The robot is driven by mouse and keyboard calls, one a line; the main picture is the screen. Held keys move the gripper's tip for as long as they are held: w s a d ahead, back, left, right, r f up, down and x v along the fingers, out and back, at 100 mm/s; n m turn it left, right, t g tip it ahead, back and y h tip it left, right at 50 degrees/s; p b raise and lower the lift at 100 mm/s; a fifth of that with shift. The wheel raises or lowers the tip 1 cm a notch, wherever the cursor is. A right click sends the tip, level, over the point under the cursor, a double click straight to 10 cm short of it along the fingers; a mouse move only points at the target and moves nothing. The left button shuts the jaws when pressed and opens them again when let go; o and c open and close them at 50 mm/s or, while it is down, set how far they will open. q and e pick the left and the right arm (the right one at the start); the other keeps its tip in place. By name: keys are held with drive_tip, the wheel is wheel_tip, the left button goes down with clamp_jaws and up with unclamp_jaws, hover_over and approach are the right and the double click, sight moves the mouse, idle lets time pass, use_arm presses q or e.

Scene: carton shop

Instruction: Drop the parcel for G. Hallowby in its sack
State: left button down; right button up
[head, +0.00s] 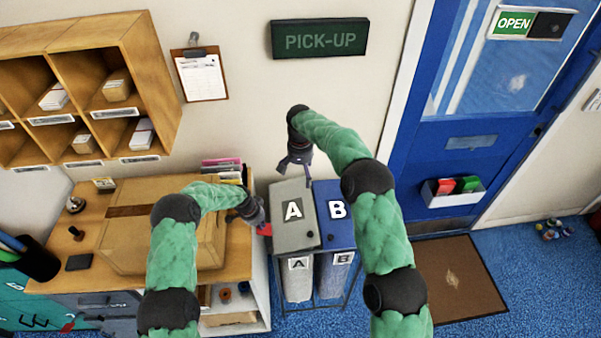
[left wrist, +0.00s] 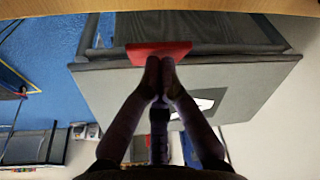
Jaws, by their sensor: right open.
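A large brown carton (head: 160,238) with a dark tape strip lies on the counter; no name on it is readable. Two sacks stand in a frame, sack A (head: 298,284) under a grey lid (head: 288,234) and sack B (head: 333,274) under a blue lid (head: 336,232); both lids look down. My left gripper (head: 258,216) is beside the grey lid's left edge. In the left wrist view its fingers (left wrist: 160,62) meet at a red tab (left wrist: 158,50) on the lid's edge; contact is unclear. My right gripper (head: 293,166) is open and empty above the grey lid.
Wooden pigeonholes (head: 148,75) and a clipboard (head: 201,77) are on the wall. The counter (head: 222,280) also holds a bell (head: 75,204), a stamp (head: 76,232) and a pen cup (head: 38,262). A blue door (head: 460,165) and brown mat (head: 452,280) are at the right.

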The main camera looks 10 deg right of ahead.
use_arm(q)
drive_tip(key=shift+w+d+p+v, duration=0.1)
drive_tip(key=shift+d+p+v, duration=0.15)
drive_tip(key=shift+v, duration=0.7)
drive_tip(key=shift+w+d+p+v, duration=0.15)
drive_tip(key=shift+p+v, duration=0.15)
drive_tip(key=shift+v, duration=0.65)
drive_tip(key=shift+w+d+p+v, duration=0.1)
drive_tip(key=shift+d+p+v, duration=0.15)
drive_tip(key=shift+v, duration=0.65)
drive_tip(key=shift+a+r, duration=0.1)
drive_tip(key=shift+r, duration=0.2)
drive_tip(key=v, duration=1.1)
drive_tip(key=shift+r, duration=0.35)
drive_tip(key=shift+s+a, duration=0.1)
drive_tip(key=shift+a, duration=0.05)
